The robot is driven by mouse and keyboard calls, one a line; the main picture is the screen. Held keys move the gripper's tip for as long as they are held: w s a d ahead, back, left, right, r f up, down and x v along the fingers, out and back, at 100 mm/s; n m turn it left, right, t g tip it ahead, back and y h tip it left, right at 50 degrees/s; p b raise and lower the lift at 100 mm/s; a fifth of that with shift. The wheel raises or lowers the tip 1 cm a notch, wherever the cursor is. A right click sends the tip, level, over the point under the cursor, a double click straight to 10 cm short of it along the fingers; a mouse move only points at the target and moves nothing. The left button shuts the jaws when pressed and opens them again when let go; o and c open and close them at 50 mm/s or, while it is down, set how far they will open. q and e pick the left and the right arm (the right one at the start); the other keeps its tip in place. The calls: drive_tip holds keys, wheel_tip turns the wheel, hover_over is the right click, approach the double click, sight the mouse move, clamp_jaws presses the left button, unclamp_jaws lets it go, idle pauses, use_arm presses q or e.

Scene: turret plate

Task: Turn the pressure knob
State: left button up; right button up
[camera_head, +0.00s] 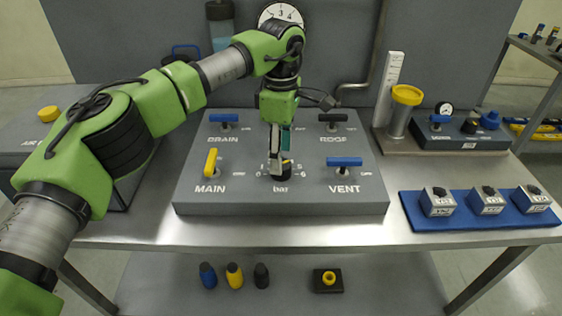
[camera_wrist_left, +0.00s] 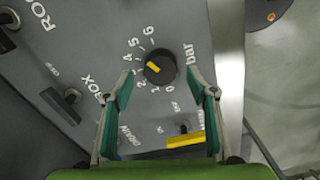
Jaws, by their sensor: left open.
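The pressure knob (camera_wrist_left: 160,67) is a round black dial with a yellow pointer mark, on the grey panel (camera_head: 300,203) with a numbered bar scale around it. In the left wrist view the mark slants toward the middle of the scale; its exact reading is hard to tell. In the head view the knob (camera_head: 285,166) is partly hidden behind my left gripper. My left gripper (camera_head: 279,160) points down over the knob. It is open, and in the wrist view its teal-padded fingers (camera_wrist_left: 160,80) stand on either side of the knob, apart from it. My right gripper is out of view.
A yellow MAIN handle (camera_head: 211,162) lies left of the knob and a blue VENT handle (camera_head: 344,162) right of it. Blue DRAIN (camera_head: 223,117) and black ROOF (camera_head: 333,117) handles sit behind. A blue tray (camera_head: 470,221) with silver blocks lies at right.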

use_arm(q)
wheel_tip(320, 180, up, 8)
drive_tip(key=shift+r, duration=0.2)
